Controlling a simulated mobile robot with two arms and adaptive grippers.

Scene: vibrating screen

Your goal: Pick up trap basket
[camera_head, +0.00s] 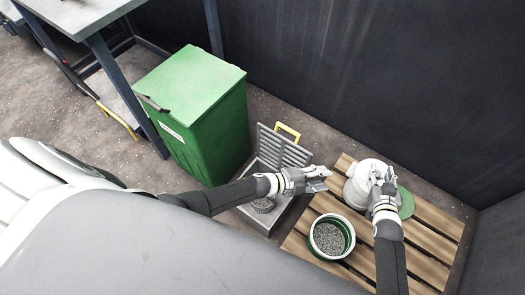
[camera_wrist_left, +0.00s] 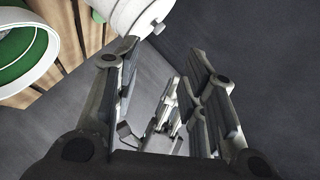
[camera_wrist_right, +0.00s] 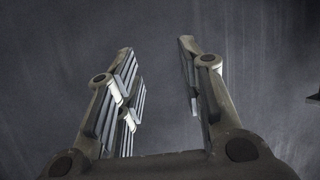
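A small round grey basket-like thing (camera_head: 263,205), which I take for the trap basket, sits in a low grey tray or pit frame (camera_head: 258,222), partly hidden behind my left arm. My left gripper (camera_head: 318,178) is past it to the right, above the pallet's left edge, and holds nothing; its fingers are apart in the left wrist view (camera_wrist_left: 158,62). My right gripper (camera_head: 383,174) is over the white drum (camera_head: 360,192); in the right wrist view (camera_wrist_right: 156,50) its fingers are apart, with nothing between them.
A grey slatted grate (camera_head: 283,148) stands upright behind the tray, near a yellow handle (camera_head: 288,131). A green bin (camera_head: 205,110) stands left. The wooden pallet (camera_head: 430,238) carries a green-and-white bucket of grey granules (camera_head: 330,238) and the drum. A dark wall (camera_head: 400,80) closes the back.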

